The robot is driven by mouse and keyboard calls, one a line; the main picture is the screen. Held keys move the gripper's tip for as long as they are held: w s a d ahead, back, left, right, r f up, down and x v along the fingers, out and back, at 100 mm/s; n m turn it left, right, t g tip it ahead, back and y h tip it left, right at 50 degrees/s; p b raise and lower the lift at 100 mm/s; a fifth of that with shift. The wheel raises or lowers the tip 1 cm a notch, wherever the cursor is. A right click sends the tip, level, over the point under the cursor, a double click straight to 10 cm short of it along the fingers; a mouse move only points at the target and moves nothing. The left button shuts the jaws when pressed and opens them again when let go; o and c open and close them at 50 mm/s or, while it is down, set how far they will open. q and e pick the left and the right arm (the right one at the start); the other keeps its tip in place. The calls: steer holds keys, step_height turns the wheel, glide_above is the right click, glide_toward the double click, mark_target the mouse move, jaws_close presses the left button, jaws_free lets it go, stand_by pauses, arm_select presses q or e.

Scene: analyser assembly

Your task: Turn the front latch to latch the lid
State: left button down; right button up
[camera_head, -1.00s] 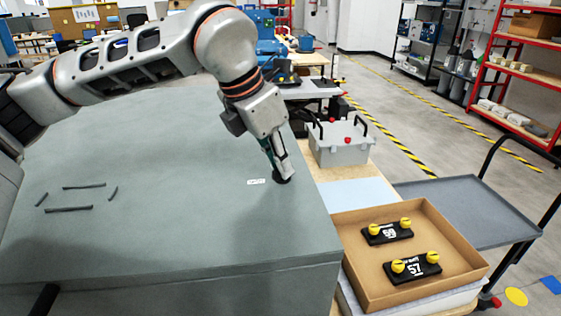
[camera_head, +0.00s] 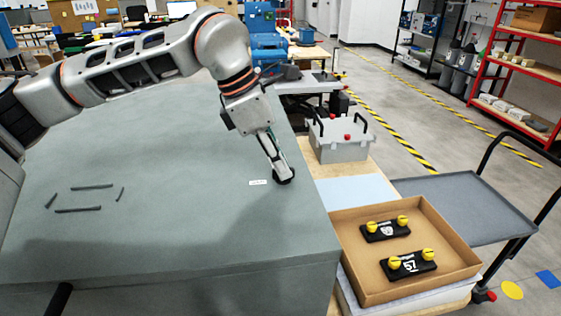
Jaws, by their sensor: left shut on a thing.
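The lid (camera_head: 190,225) is the broad grey-green top of the analyser and fills the left and middle of the view. It looks closed. The front latch (camera_head: 285,178) is a small dark round knob on the lid near its right edge, beside a small white label (camera_head: 258,182). My left gripper (camera_head: 281,172) points down at the latch and is shut on it, covering most of it. The latch's exact angle is hidden. My right gripper is not in view.
A cardboard tray (camera_head: 345,242) right of the analyser holds two black blocks (camera_head: 386,231) (camera_head: 408,265) with yellow knobs. A grey box (camera_head: 340,145) with black handles stands behind it. A grey cart (camera_head: 455,205) is at the right. The lid around the gripper is clear.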

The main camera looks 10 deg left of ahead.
arm_select(q)
steer(key=c, duration=2.1)
jaws_free()
steer(key=v, duration=1.2)
